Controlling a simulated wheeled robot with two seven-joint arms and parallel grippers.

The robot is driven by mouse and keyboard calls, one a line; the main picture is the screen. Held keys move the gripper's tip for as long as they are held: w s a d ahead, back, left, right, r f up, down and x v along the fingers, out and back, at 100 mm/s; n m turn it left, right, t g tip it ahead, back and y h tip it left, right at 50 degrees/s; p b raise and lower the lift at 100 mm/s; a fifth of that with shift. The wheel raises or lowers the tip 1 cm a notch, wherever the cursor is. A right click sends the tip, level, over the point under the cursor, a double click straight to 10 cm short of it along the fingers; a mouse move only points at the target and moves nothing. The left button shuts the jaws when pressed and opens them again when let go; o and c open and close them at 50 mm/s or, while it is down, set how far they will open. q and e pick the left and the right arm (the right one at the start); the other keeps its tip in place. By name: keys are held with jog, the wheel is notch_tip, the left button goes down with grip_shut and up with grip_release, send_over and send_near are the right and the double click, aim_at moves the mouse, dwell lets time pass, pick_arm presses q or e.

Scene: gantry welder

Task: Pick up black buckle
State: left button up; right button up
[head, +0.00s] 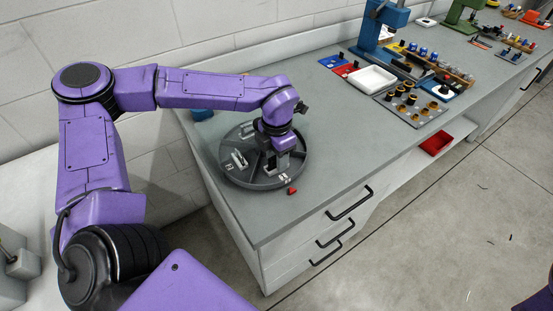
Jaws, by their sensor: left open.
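My left gripper (273,168) points down into the right part of a round dark grey divided tray (240,178) on the near end of the bench. It is open. I cannot make out a black buckle for certain; the tray's right-hand compartments are partly hidden by the gripper and wrist. Light metal pieces (239,159) lie in a left compartment of the tray. My right gripper is not in view.
Farther right are a white tray (372,78), a blue press (378,35) and a parts board (412,106). The bench between is clear.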

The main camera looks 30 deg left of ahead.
pick_arm(q)
jog(key=shift+w, duration=0.1)
grip_shut()
